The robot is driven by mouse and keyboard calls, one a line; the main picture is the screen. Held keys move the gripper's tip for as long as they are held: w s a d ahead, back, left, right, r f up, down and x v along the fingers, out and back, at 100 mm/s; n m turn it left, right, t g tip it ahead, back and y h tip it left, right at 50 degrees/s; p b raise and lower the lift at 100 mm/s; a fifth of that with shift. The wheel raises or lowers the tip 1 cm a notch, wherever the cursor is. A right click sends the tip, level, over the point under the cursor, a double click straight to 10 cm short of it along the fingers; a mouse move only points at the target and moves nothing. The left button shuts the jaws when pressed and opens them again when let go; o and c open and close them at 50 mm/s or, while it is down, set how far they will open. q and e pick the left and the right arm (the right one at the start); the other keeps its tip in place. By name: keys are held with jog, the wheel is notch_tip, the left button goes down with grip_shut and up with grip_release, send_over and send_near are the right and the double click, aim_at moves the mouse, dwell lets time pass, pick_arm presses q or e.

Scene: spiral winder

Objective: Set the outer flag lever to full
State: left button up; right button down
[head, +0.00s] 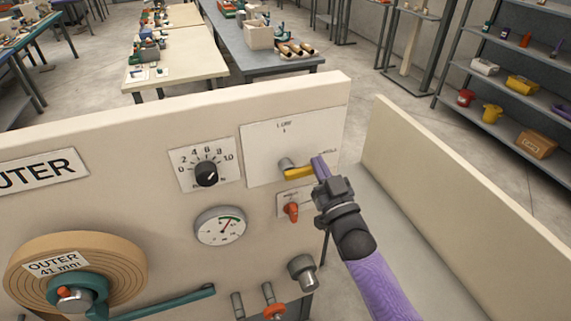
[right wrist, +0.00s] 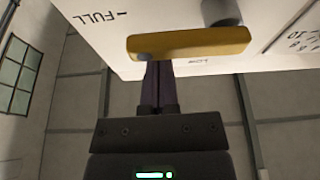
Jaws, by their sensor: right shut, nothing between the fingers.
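The outer flag lever is a yellow bar (head: 299,172) on a grey pivot (head: 285,163), mounted on a white plate (head: 262,150). It points right in the head view. In the right wrist view the yellow lever (right wrist: 195,43) lies across the top, with a FULL mark (right wrist: 100,15) on the plate at upper left, apart from the lever's tip. My right gripper (head: 319,167) is shut and empty, with its purple fingers at the lever's free end. In the wrist view the fingertips (right wrist: 158,75) run behind the lever; I cannot tell whether they touch it. My left gripper is not in view.
A black dial knob (head: 206,173), a round gauge (head: 220,226) and a small orange switch (head: 291,212) sit near the plate. The OUTER roll (head: 120,262) is at lower left. A cream side panel (head: 470,195) stands right of my right arm.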

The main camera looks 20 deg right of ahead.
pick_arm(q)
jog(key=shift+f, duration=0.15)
pick_arm(e)
jog(key=shift+f+m+h, duration=0.2)
jog(key=shift+m+h, duration=0.2)
jog(key=shift+m, duration=0.3)
jog(key=shift+r, duration=0.1)
notch_tip(320, 180, up, 5)
jog(key=p, duration=0.4)
jog(key=shift+w+d, duration=0.1)
jog(key=shift+w, duration=0.05)
pick_arm(q)
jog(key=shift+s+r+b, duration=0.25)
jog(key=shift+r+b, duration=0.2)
jog(key=shift+b, duration=0.15)
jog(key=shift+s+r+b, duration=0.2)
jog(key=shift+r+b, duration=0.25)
jog(key=shift+b, duration=0.15)
pick_arm(e)
jog(key=f+v, duration=0.1)
jog(key=v, duration=0.9)
jog(key=shift+f, duration=0.1)
